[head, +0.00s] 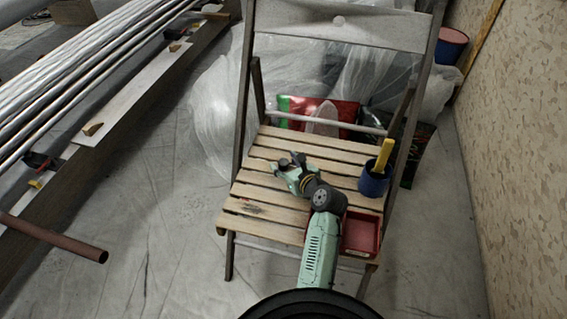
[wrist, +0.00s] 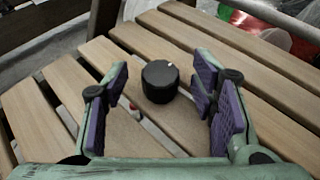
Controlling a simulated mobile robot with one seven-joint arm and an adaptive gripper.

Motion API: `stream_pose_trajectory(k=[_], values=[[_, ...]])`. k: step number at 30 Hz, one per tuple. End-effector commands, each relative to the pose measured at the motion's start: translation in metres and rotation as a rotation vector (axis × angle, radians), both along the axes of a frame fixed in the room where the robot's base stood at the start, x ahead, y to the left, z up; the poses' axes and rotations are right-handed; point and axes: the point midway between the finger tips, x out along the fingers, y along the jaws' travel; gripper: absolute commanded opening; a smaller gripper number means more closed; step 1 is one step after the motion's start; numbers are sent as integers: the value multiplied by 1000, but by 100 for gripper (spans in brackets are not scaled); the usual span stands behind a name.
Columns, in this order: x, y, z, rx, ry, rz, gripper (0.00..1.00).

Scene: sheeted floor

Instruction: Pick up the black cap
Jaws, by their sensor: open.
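The black cap (wrist: 160,82), a short dark cylinder with a small white mark on its top edge, sits on the wooden slats of the chair seat (wrist: 72,82). My gripper (wrist: 159,88) is open, with purple-padded fingers to the left and right of the cap in the wrist view. Clear gaps show between the cap and both fingers, and nothing is held. In the head view my gripper (head: 292,168) is low over the middle of the chair seat (head: 262,192). I cannot make out the cap for certain there.
A red tray (head: 361,236) and a blue cup (head: 374,183) with a yellow-handled item stand on the seat's right side. The chair backrest (head: 340,28) rises behind. Plastic sheeting (head: 215,100) lies behind the chair.

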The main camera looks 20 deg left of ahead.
Motion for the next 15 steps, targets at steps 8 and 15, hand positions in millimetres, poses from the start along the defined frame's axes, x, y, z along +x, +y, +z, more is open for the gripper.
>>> stream_pose_trajectory(k=[8,15], values=[[0,0,0,-1,0,-1,47],[0,-1,0,0,0,0,31]])
